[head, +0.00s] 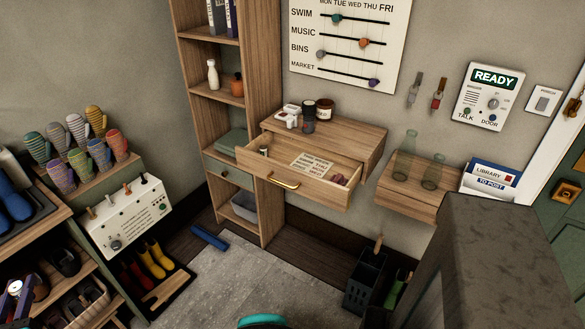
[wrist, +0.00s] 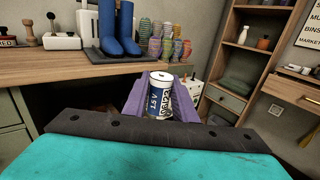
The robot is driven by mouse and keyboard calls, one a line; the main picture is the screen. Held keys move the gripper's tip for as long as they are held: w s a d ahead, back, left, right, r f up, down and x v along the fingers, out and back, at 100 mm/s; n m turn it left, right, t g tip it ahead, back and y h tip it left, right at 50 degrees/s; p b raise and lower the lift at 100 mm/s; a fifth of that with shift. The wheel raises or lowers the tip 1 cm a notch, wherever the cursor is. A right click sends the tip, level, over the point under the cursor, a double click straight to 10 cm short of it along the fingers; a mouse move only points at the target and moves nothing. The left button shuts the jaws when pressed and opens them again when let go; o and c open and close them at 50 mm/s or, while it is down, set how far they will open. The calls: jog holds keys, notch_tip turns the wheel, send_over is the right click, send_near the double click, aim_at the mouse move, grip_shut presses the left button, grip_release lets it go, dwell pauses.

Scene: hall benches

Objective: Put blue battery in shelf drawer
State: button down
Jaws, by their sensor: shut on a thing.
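My gripper (wrist: 162,88) has purple fingers and is shut on a blue and white battery (wrist: 159,97) marked 1.5V, held upright between them. The drawer also shows in the wrist view (wrist: 291,96), far right. The tall shelf unit has a green-fronted drawer (head: 228,172) that looks shut.
Jars and small items (head: 308,115) stand on the wall shelf. A smaller shelf with glass bottles (head: 408,155) is to its right. A grey block (head: 495,250) stands at front right. A blue bar (head: 209,237) lies on the floor. A workbench (wrist: 60,75) with blue boots is left.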

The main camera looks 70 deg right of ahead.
jog(key=shift+d, duration=0.1)
jog(key=s+d+r+m+g+h+p, duration=0.25)
jog(key=s+d+g, duration=0.2)
jog(key=d, duration=1.55)
jog(key=s+d+r+m+g+h+p, duration=0.1)
jog(key=s+d+m+g+p, duration=0.3)
jog(key=d, duration=1.6)
jog(key=s+d+m+g+p, duration=0.1)
jog(key=s+d+g+p, duration=0.1)
jog(key=s+d, duration=1)
jog(key=s+d+m+g+p, duration=0.2)
jog(key=s+d, duration=1.1)
jog(key=s, duration=0.7)
jog(key=shift+g+p, duration=0.75)
jog(key=shift+p, duration=0.1)
jog(key=shift+d, duration=0.15)
